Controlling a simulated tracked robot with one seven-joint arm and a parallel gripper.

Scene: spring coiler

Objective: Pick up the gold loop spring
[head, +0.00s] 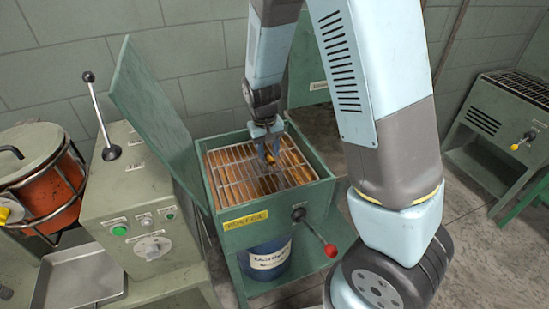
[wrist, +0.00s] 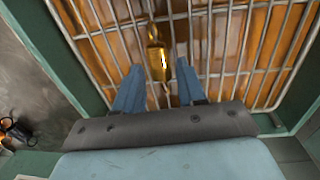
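The gold loop spring (wrist: 157,58) shows in the wrist view as a shiny gold piece with a thin end toward me, over the wire rack (wrist: 225,8). My gripper (wrist: 160,67) is open, with one blue finger on each side of the spring's near part. Gaps show between the spring and both fingers. In the head view my gripper (head: 268,148) points down into the open green box (head: 318,200) above the rack. A small gold spot there (head: 263,147) appears to be the spring. I cannot tell whether it rests on the rack.
The box's green lid (head: 150,105) stands open at the left. A red-knobbed lever (head: 330,250) sticks out in front. A control cabinet (head: 145,200) with an upright black-knobbed lever and an orange drum (head: 55,190) stand at the left. Box walls surround the rack closely.

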